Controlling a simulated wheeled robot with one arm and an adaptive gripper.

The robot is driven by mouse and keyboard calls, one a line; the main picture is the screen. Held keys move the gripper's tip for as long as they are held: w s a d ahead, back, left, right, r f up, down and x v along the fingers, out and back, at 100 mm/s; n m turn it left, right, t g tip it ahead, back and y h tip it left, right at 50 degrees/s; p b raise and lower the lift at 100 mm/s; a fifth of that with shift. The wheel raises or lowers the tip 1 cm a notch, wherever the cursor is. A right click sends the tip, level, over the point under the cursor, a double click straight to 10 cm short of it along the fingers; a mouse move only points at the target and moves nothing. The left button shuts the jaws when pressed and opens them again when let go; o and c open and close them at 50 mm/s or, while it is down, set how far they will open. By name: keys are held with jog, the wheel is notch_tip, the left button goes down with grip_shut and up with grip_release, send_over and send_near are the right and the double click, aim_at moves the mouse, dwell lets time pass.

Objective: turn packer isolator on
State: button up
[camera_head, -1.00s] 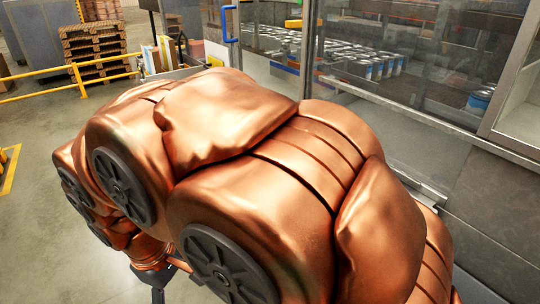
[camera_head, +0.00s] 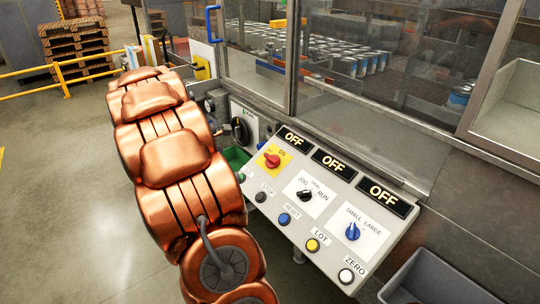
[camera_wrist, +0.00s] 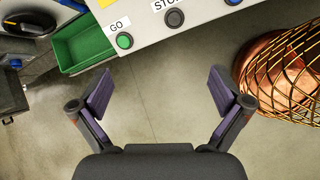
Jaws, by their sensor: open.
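A sloped grey control panel (camera_head: 310,245) stands right of my arm in the head view. No packer label is readable on this switch. In the wrist view my gripper (camera_wrist: 162,90) is open and empty over the floor, below the panel's lower edge with the green GO button (camera_wrist: 124,40). The red knob is outside the wrist view. My arm hides my gripper in the head view.
The panel also has JOG/RUN (camera_head: 304,194) and SMALL/LARGE (camera_head: 352,231) selectors and several push buttons. A black rotary handle (camera_head: 240,131) is on a plate further left. A green bin (camera_wrist: 82,43) and grey bin (camera_head: 435,282) flank the panel.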

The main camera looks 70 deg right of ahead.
aim_at(270, 156)
jog(key=shift+s+d+f+n+g+h+p, duration=0.2)
jog(key=shift+s+d+f+n+p, duration=0.85)
jog(key=shift+d, duration=2.6)
jog(key=shift+s+d+f+n+g+h+p, duration=0.25)
jog(key=shift+s+d+f, duration=1.05)
jog(key=shift+d+f, duration=1.7)
jog(key=shift+s+d+f+n+g+h+p, duration=0.1)
jog(key=shift+s+d+f+n+h+p, duration=0.65)
jog(key=shift+d, duration=3.6)
jog(key=shift+s+f+y, duration=0.25)
jog(key=shift+s+y, duration=0.15)
jog(key=shift+y, duration=0.1)
jog(key=shift+a, duration=0.1)
jog(key=c, duration=1.2)
jog(key=shift+o, duration=0.2)
jog(key=shift+b, duration=0.3)
